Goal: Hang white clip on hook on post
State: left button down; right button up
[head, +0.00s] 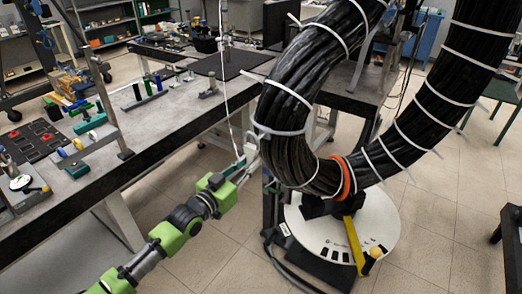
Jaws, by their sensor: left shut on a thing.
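My left gripper (246,163) reaches in from the lower left on its green and grey arm. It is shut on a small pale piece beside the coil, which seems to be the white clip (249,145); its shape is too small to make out. A thin white line (228,85) runs from the top of the picture down to the gripper. The large black cable coil (285,100), bound with white ties and one orange band (346,178), hangs just right of the gripper. I cannot make out the hook or the post. My right gripper is not in view.
A long grey workbench (190,110) with tools, bottles and a dark mat (222,63) stands at the left. A round white base (385,225) with a yellow handle (354,246) is under the coil. Tiled floor (200,265) is clear at the lower middle.

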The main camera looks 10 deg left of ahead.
pick_arm(q)
jog(key=shift+s, duration=0.1)
dwell(0.3)
jog(key=shift+s+a+p, duration=0.25)
jog(key=shift+s+p, duration=0.2)
jog(key=shift+s, duration=0.2)
